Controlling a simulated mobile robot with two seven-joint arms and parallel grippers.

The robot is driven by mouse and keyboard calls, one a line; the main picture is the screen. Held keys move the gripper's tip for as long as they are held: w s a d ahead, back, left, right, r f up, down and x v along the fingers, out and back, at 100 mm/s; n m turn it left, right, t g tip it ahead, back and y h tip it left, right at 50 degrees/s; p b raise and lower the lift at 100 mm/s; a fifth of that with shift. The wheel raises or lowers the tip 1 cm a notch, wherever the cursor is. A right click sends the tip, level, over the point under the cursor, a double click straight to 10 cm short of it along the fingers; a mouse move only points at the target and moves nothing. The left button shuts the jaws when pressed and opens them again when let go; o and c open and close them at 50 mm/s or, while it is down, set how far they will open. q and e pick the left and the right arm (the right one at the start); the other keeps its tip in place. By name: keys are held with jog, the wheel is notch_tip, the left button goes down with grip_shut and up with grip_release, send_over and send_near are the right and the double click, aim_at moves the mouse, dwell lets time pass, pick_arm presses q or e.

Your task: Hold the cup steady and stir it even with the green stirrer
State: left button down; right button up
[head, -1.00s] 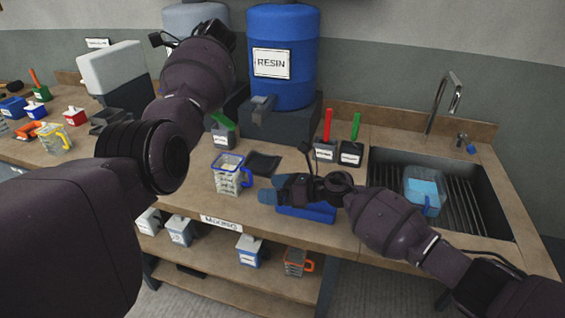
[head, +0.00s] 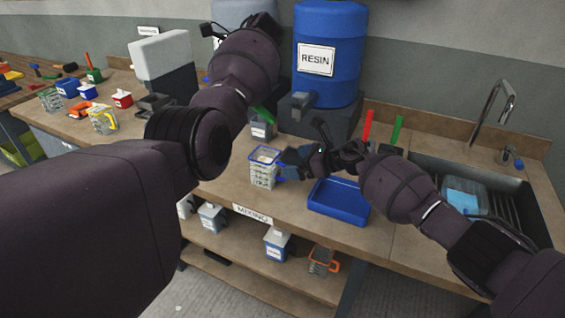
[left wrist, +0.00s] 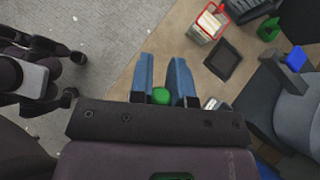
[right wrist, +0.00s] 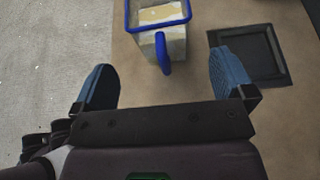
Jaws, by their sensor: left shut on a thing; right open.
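The clear cup (head: 263,170) with a blue rim and handle stands on the bench and holds pale stuff. My right gripper (head: 291,163) is open beside it. In the right wrist view the cup (right wrist: 158,18) is ahead, its handle pointing between the spread fingers (right wrist: 166,85), apparently untouched. My left gripper (left wrist: 168,82) is shut on the green stirrer (left wrist: 161,96), of which only a green end shows. In the head view my left arm hides that gripper. The left wrist view also shows a red-rimmed container (left wrist: 212,22); I cannot tell which it is.
A blue tray (head: 338,203) lies right of the cup. A dark square pad (right wrist: 250,54) lies near it. A pot with a green stick (head: 262,127), the RESIN barrel (head: 328,85) and its stand are behind. A sink (head: 430,165) is at the right.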

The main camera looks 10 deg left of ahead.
aim_at(282, 162)
jog(key=shift+x, duration=2.8)
jog(key=c, duration=1.1)
